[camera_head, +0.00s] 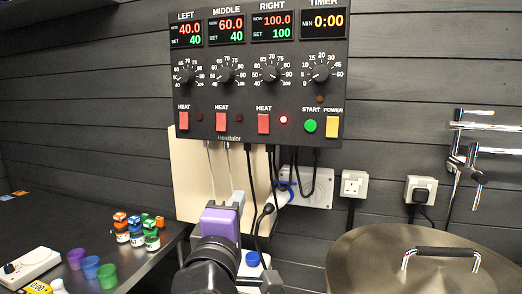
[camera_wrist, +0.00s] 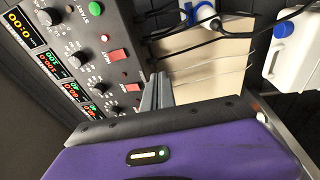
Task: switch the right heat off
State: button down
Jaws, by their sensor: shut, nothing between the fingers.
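The control panel (camera_head: 262,75) hangs on the wall. Its right red heat switch (camera_head: 264,123) is at the lower middle, with a lit red lamp (camera_head: 284,119) beside it. The right display (camera_head: 272,27) reads 100.0 now and 100 set. In the wrist view the panel is turned, with the right heat switch (camera_wrist: 117,55) above the middle one (camera_wrist: 132,87). My gripper's grey fingers (camera_wrist: 158,90) are shut and empty, to the right of the switches and apart from the right one. In the head view my purple gripper body is below the panel; its fingertips are hard to make out.
The left heat switch (camera_head: 184,120), green start button (camera_head: 310,126) and yellow power switch (camera_head: 332,126) share the panel's lower row. Cables hang below over a wooden board (camera_head: 190,170). A steel lid (camera_head: 430,262) is at right; small bottles (camera_head: 136,232) stand on the left table.

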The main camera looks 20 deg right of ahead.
aim_at(265, 118)
notch_tip(265, 118, up, 12)
jog(key=s+m+g+h, duration=0.1)
jog(key=h, duration=0.2)
jog(key=shift+s+m+g, duration=0.3)
jog(key=shift+m, duration=0.1)
jog(key=shift+f, duration=0.1)
jog(key=p+x, duration=0.3)
jog(key=x, duration=1.1)
jog(key=shift+p, duration=0.35)
jog(key=p, duration=0.1)
jog(key=r+p, duration=0.1)
jog(key=p, duration=0.1)
jog(key=shift+w+d+g, duration=0.15)
jog(key=shift+w+g, duration=0.05)
jog(key=shift+g, duration=0.1)
jog(key=shift+f, duration=0.25)
